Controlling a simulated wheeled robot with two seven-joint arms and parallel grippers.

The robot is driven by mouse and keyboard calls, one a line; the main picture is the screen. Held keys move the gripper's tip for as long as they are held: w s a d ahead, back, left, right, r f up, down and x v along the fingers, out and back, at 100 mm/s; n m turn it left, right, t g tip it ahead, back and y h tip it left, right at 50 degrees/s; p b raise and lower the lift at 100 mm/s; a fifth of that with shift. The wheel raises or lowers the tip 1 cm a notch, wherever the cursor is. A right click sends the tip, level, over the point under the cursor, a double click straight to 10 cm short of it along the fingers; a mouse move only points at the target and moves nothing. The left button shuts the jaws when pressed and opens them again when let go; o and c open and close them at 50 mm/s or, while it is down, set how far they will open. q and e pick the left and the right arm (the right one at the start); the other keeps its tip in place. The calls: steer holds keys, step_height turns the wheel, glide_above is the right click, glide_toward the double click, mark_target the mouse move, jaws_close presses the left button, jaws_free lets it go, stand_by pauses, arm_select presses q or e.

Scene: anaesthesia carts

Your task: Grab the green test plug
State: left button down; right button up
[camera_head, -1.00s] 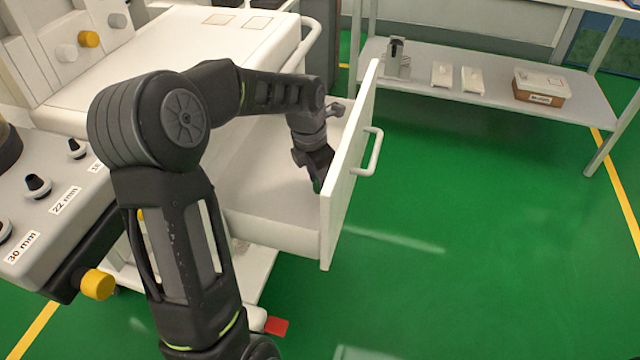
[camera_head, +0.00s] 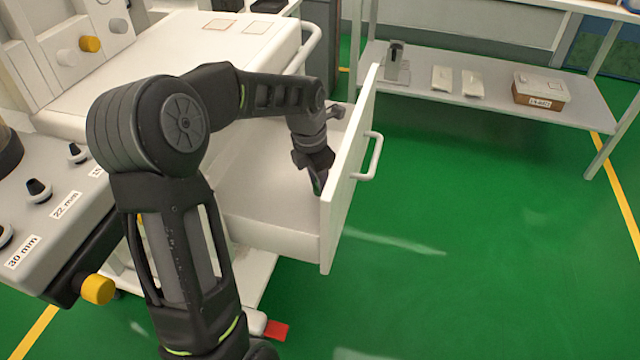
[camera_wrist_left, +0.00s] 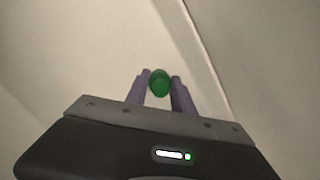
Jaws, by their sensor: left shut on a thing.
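The green test plug (camera_wrist_left: 160,83) shows in the left wrist view as a small round green piece between the two fingers. My left gripper (camera_wrist_left: 159,88) is shut on it, one finger on each side. In the head view my left gripper (camera_head: 318,184) points down inside the open white drawer (camera_head: 270,235), close to the inner side of its front panel. The plug cannot be made out in the head view. Whether it touches the drawer floor cannot be told. My right gripper is not in view.
The drawer front with its handle (camera_head: 371,158) stands to the right of my left gripper. The white cart top (camera_head: 190,60) is behind my arm. A shelf (camera_head: 500,92) with a brown box (camera_head: 540,92) is at the back right. Green floor is clear at right.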

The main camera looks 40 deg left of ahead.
arm_select(q)
step_height(320, 180, up, 17)
steer(key=p, duration=0.5)
steer(key=shift+r, duration=0.2)
